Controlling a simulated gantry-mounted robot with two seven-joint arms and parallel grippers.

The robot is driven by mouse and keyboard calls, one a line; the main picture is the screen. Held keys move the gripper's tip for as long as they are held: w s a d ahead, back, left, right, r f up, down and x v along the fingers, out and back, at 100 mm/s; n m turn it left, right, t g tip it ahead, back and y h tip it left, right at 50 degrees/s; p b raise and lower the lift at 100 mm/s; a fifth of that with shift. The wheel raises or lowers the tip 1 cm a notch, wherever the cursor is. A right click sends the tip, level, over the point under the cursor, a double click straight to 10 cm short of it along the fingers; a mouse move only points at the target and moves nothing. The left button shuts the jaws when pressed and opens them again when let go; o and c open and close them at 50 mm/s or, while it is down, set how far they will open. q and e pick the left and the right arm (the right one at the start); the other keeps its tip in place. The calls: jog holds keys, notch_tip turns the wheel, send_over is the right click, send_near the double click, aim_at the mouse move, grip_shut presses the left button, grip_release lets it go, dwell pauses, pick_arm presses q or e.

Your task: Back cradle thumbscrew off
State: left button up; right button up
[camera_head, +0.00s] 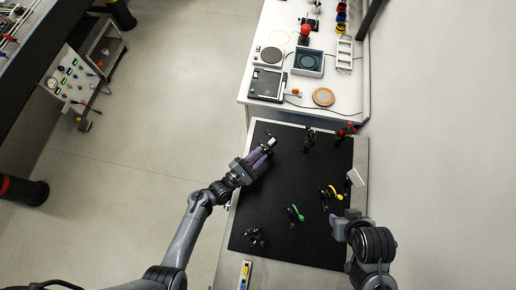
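My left gripper (268,147) reaches in from the left over the upper left part of the black breadboard (285,180). Its purple-grey fingers point up and right, and a small dark and silver part (271,139) is right at their tips. The picture is too small to tell whether they grip it. I cannot make out which fitting is the back cradle, and no thumbscrew shows clearly. A dark upright mount (309,138) and a red-topped mount (346,131) stand at the board's far edge. My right gripper (338,226) is at the board's right side, its fingertips unclear.
A green-levered mount (295,213), a yellow-levered mount (333,192) and a black mount (254,237) stand on the board. A white plate (356,177) is at its right edge. Beyond is a white bench (345,95) with instruments. The board's middle is clear.

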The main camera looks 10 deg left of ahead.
pick_arm(q)
jog(key=shift+o, duration=1.3)
jog(key=b+v, duration=0.1)
jog(key=v, duration=1)
jog(key=shift+w, duration=0.1)
